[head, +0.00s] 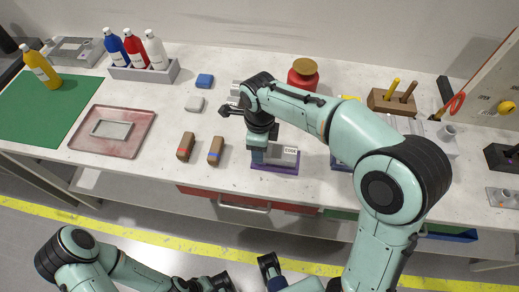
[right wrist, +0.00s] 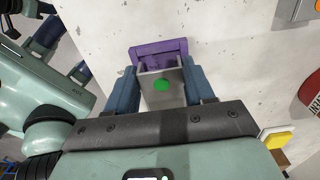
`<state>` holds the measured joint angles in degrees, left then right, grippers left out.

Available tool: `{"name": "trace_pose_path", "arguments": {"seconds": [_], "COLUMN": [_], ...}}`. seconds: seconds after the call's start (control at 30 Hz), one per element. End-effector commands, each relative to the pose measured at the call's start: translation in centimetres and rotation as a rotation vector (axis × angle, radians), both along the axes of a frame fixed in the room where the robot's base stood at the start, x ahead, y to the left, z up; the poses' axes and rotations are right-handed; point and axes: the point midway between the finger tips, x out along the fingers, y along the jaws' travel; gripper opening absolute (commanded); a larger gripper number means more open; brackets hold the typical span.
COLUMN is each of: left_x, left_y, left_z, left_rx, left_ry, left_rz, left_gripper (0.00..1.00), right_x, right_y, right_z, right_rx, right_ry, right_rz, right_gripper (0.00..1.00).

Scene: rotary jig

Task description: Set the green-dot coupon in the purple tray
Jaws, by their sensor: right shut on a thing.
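The green-dot coupon (right wrist: 152,93) is a grey plate with a bright green dot, seen in the right wrist view between the two blue fingers of my right gripper (right wrist: 163,85). The gripper is shut on it. The purple tray (right wrist: 158,47) lies just beyond the coupon, its far rim showing. The coupon's front part overlaps the tray in this view; I cannot tell whether they touch. In the head view my right gripper (head: 257,156) points down at the left side of the purple tray (head: 275,173), which holds a grey block with a label. My left gripper is low, its fingers unclear (head: 245,280).
Two brown blocks (head: 215,151) stand left of the tray. A red canister (head: 303,75) with a brown lid stands behind. A reddish tray (head: 85,148) and a green mat (head: 45,110) lie at the left. Bottles stand in a grey holder (head: 145,73). The front table edge is close.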

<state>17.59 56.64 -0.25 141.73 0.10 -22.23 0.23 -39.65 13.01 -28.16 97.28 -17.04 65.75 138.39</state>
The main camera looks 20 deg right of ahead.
Motion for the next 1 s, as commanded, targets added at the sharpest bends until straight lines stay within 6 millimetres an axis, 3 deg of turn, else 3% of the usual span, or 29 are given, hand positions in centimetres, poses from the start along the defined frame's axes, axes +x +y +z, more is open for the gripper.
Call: {"name": "trace_pose_path", "arguments": {"seconds": [0.13, 0.53, 0.57, 0.6, 1.0], "left_x": [0.1, 0.1, 0.1, 0.1, 0.1], "left_y": [0.0, 0.0, 0.0, 0.0, 0.0], "left_z": [-0.3, -0.4, -0.3, -0.3, -0.1], "left_rx": [0.000, 0.001, 0.001, 0.001, 0.000], "left_ry": [-0.004, -0.007, -0.007, -0.007, -0.004], "left_rz": [0.000, 0.001, 0.001, 0.001, 0.000], "left_gripper": [0.00, 0.00, 0.00, 0.00, 0.00], "right_x": [0.0, 0.0, 0.0, 0.0, 0.0], "right_y": [0.0, 0.0, 0.0, 0.0, 0.0], "right_z": [-1.6, -2.0, -2.0, -1.9, -1.0], "right_rx": [0.000, 0.000, 0.000, 0.000, 0.001], "right_ry": [0.001, -0.001, -0.001, -0.001, -0.002], "right_rz": [0.000, 0.000, 0.000, 0.000, 0.000], "right_gripper": [0.12, 0.12, 0.63, 0.76, 0.78]}}
